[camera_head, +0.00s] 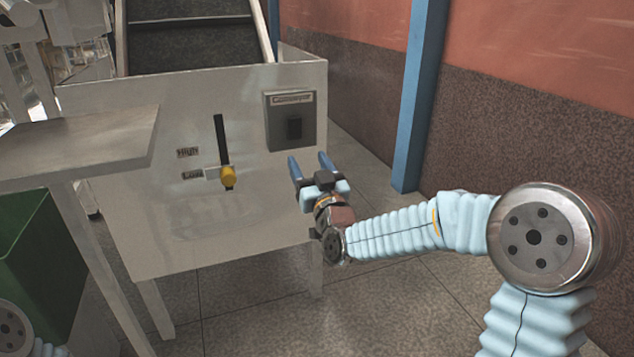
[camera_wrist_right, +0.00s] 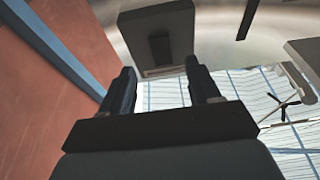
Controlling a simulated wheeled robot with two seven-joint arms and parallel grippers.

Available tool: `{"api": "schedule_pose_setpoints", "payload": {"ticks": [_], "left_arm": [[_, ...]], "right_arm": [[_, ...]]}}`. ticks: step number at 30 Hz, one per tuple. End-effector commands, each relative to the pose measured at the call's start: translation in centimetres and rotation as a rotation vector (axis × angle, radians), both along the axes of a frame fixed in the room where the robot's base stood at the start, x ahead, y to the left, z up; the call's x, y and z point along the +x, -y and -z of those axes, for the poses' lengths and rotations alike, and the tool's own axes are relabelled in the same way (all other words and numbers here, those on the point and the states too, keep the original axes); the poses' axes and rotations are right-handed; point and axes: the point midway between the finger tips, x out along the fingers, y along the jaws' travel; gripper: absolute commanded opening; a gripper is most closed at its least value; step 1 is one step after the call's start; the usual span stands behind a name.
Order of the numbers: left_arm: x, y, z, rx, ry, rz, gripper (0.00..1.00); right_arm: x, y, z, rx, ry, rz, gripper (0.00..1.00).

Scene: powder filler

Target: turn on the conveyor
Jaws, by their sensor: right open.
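The conveyor (camera_head: 193,40) has a dark belt rising behind a white front panel (camera_head: 110,130). A grey switch box (camera_head: 291,120) with a dark rocker switch (camera_head: 294,127) sits at the panel's upper right. A lever with a yellow knob (camera_head: 228,176) sits in a vertical slot, down by the "Low" label. My right gripper (camera_head: 308,163) is open and empty, just below the switch box and apart from it. In the right wrist view, the switch box (camera_wrist_right: 133,50) lies beyond my open fingers (camera_wrist_right: 162,92). My left gripper is out of view.
A white table (camera_head: 75,140) stands at the left, in front of the panel. A green bin (camera_head: 40,260) is below it. A blue post (camera_head: 420,95) and a brown-and-red wall are at the right. The floor between panel and wall is clear.

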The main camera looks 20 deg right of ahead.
Motion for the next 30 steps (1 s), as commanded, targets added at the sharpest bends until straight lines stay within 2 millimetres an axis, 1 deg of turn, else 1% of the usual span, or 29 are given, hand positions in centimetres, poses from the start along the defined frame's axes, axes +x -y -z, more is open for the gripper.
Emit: {"api": "schedule_pose_setpoints", "payload": {"ticks": [1, 3, 6, 9, 13, 25, 26, 28, 29, 30], "left_arm": [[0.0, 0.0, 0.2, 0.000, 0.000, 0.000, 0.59], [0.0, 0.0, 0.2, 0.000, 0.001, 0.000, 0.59], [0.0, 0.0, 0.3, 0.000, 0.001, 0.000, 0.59], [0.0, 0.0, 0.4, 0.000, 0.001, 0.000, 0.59], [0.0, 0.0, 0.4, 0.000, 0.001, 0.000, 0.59], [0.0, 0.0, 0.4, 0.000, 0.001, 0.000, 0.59], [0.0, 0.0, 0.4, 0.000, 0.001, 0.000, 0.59], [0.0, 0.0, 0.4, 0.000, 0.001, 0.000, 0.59], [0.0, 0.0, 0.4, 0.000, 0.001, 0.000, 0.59], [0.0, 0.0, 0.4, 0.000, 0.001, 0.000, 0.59]], "right_arm": [[-1.2, 0.1, 0.4, 0.000, 0.000, 0.000, 0.62], [-2.6, 0.1, 0.8, 0.000, -0.001, 0.000, 0.62], [-4.1, 0.2, 1.3, 0.000, -0.001, 0.000, 0.62], [-5.0, 0.2, 1.6, 0.000, 0.000, 0.000, 0.62], [-5.5, 0.2, 1.7, 0.000, -0.001, 0.000, 0.62], [-5.4, 0.2, 1.9, 0.000, -0.006, -0.001, 0.62], [-5.4, 0.1, 2.3, 0.001, -0.015, -0.003, 0.62], [-5.0, -0.1, 4.0, 0.005, -0.063, -0.014, 0.62], [-4.8, -0.3, 5.3, 0.008, -0.098, -0.021, 0.62], [-4.5, -0.6, 7.4, 0.016, -0.157, -0.034, 0.62]]}}
